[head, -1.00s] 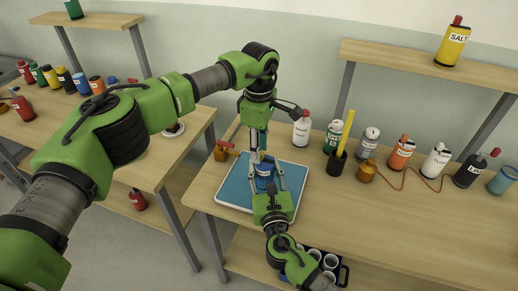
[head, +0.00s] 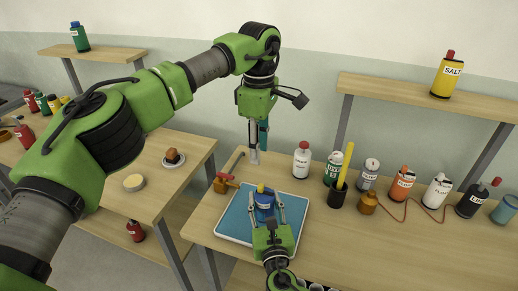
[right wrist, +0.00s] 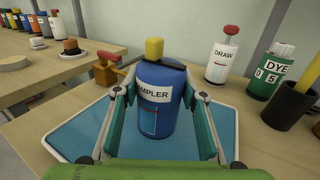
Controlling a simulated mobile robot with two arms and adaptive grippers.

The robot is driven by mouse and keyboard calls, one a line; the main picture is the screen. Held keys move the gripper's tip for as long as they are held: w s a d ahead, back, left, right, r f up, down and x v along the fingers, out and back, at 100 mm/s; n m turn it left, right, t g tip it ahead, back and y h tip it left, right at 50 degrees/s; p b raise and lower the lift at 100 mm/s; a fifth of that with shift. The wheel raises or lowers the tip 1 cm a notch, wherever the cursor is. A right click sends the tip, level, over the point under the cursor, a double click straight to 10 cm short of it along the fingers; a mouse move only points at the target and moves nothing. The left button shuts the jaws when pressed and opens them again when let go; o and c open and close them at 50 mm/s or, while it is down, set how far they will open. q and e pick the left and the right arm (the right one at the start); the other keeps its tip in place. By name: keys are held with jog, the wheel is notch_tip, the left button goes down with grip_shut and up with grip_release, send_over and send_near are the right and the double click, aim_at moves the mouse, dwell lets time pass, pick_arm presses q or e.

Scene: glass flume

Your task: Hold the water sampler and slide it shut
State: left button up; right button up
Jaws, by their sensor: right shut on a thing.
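The water sampler (head: 264,207) is an upright blue cylinder with a yellow knob on top, over a blue tray (head: 232,225). In the right wrist view the sampler (right wrist: 165,113) has a "SAMPLER" label, partly cut off, and a small outlined patch below it. The yellow knob (right wrist: 154,49) sits right at its top, with no gap visible. My right gripper (head: 266,212) is shut on the sampler, one finger at each side. My left gripper (head: 256,158) is above and behind the sampler, apart from it, pointing down; its finger opening is unclear.
A brown block with a red handle (head: 222,184) is left of the tray. Right of it stand a white bottle (head: 301,161), a green dye bottle (head: 333,169) and a dark cup (head: 337,196) with a yellow stick. Several more bottles line the table's right.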

jog(key=o, duration=1.3)
